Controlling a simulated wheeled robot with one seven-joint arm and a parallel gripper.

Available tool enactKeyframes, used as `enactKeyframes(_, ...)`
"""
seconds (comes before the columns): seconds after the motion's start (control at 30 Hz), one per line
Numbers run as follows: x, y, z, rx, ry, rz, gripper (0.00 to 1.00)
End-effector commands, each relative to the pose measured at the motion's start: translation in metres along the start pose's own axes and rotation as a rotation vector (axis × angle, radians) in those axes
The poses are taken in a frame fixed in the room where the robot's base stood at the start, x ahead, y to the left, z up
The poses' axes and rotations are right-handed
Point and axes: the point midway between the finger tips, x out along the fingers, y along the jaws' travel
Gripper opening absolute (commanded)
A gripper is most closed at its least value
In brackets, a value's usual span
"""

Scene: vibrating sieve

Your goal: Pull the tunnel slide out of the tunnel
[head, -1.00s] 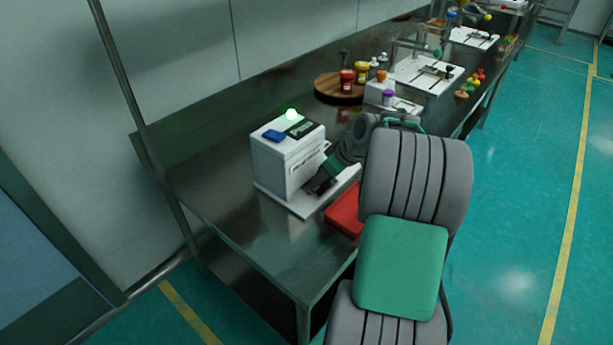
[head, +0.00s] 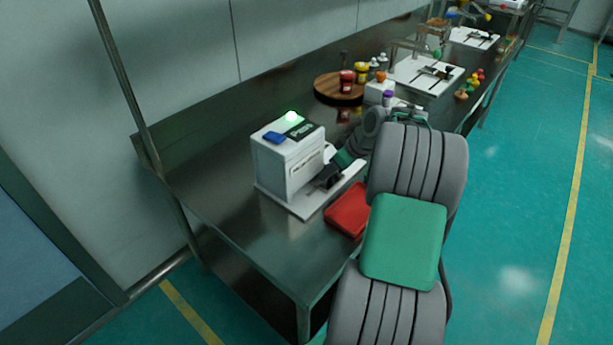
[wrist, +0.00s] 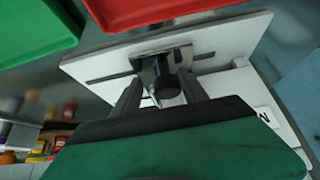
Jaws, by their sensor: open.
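The white box-shaped tunnel unit (head: 285,168), with a lit green lamp and a blue block on top, stands near the table's front left. It also shows at the right of the wrist view (wrist: 245,88). My gripper (head: 330,175) is low beside its right face, over the white base plate. In the wrist view my gripper (wrist: 160,88) is open, its two dark fingers on either side of a dark knob (wrist: 165,84) on a metal piece, which seems to be the tunnel slide's handle. I cannot tell whether the fingers touch it. The rest of the slide is hidden.
A red tray (head: 347,211) lies close to the base plate, near my arm. A round wooden board (head: 338,90) with jars stands further back. Another white plate (head: 430,75) with tools is beyond. The table (head: 215,195) left of the unit is clear.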

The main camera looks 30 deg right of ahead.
Motion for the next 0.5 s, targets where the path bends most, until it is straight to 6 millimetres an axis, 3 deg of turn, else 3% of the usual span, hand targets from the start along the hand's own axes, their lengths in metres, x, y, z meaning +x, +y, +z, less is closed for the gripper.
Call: enactKeyframes(0.5,-0.001,0.032,0.0,0.0,0.0,0.0,0.51)
